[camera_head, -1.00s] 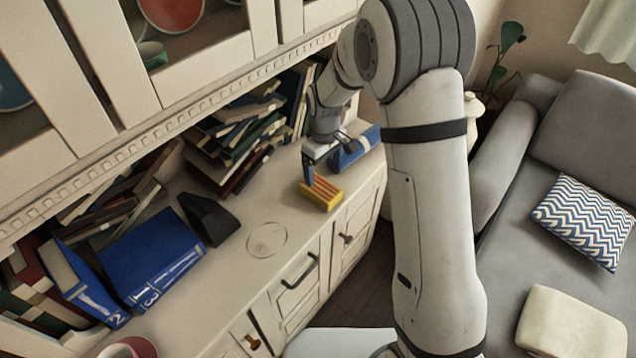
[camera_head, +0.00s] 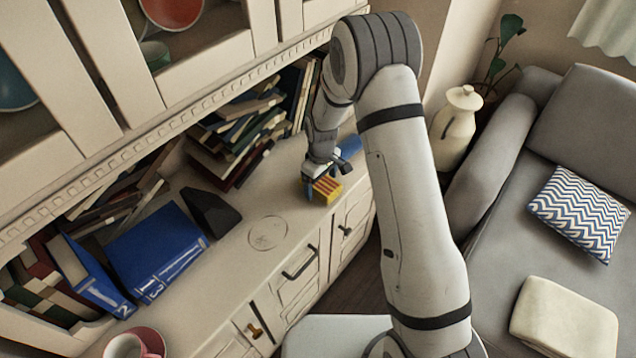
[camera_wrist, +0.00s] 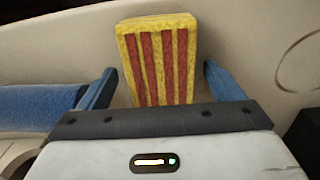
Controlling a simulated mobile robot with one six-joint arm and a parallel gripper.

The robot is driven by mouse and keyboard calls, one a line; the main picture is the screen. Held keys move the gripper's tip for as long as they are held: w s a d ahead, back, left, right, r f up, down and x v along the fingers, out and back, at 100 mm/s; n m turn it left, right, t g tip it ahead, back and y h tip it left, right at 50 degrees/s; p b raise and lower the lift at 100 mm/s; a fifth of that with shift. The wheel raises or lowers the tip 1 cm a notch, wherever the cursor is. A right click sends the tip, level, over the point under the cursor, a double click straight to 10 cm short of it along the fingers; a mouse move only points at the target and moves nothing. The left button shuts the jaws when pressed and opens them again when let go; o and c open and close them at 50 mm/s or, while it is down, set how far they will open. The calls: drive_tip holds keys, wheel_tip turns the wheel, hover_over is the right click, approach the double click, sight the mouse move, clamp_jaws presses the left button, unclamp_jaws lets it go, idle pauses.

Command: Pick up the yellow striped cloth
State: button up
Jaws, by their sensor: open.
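The yellow striped cloth (camera_head: 326,189), a folded yellow block with red stripes, lies on the sideboard top near its front right edge. In the wrist view the cloth (camera_wrist: 160,58) stands between my two blue fingers, with a gap on each side. My gripper (camera_head: 320,180) is open at the cloth and partly covers it in the head view. In the wrist view my gripper (camera_wrist: 160,88) has its fingers apart on either side of the cloth's near part.
A rolled blue cloth (camera_wrist: 36,106) lies close to the left finger in the wrist view. Stacked books (camera_head: 235,140) stand behind my gripper. A black wedge-shaped object (camera_head: 210,211) and blue binders (camera_head: 155,255) are to the left. The sideboard top (camera_head: 268,232) between is clear.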

sight(321, 180)
drive_tip(key=c, duration=1.1)
drive_tip(key=shift+o, duration=0.2)
drive_tip(key=shift+r, duration=0.1)
wheel_tip(321, 180, up, 10)
drive_tip(key=shift+f+b, duration=0.1)
drive_tip(key=shift+b, duration=0.85)
